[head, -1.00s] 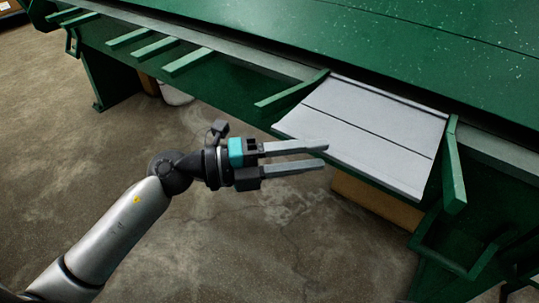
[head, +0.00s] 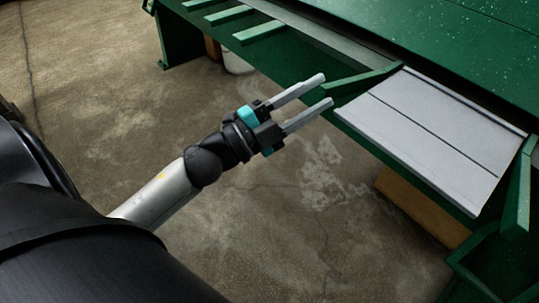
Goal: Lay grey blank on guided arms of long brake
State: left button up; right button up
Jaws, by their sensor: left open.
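The grey blank (head: 430,135) is a flat sheet with a dark line across it and a folded-looking edge. It lies on the front of the green long brake (head: 440,40), between two green guide arms, the left one (head: 362,80) and the right one (head: 517,190). What supports it underneath is hidden. My left gripper (head: 328,89) is open and empty, with its fingers pointing up and right toward the left guide arm. It appears apart from the blank, to its left. My right gripper is not in view.
More green arms (head: 260,32) stick out along the brake at upper left. A white bucket (head: 238,62) stands under the brake. A brown box or board (head: 420,208) lies below the blank. The concrete floor (head: 290,220) in front is clear.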

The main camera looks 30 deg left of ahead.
pick_arm(q)
jog(key=a+f+n+g+y, duration=0.3)
jog(key=a+f+n+y, duration=0.4)
jog(key=f+n+y, duration=0.55)
jog(key=s+d+f+n+g+h, duration=0.1)
jog(key=s+d+f+n+g, duration=0.1)
jog(key=s+d+f+g, duration=0.2)
jog(key=s+d+f+n+g+h, duration=0.1)
jog(key=s+d+f+n+g, duration=0.1)
jog(key=s+d+f+g, duration=0.2)
jog(key=s+f+g, duration=0.3)
jog(key=s+f, duration=0.4)
jog(key=shift+s+f+h, duration=0.15)
jog(key=shift+s+h, duration=0.2)
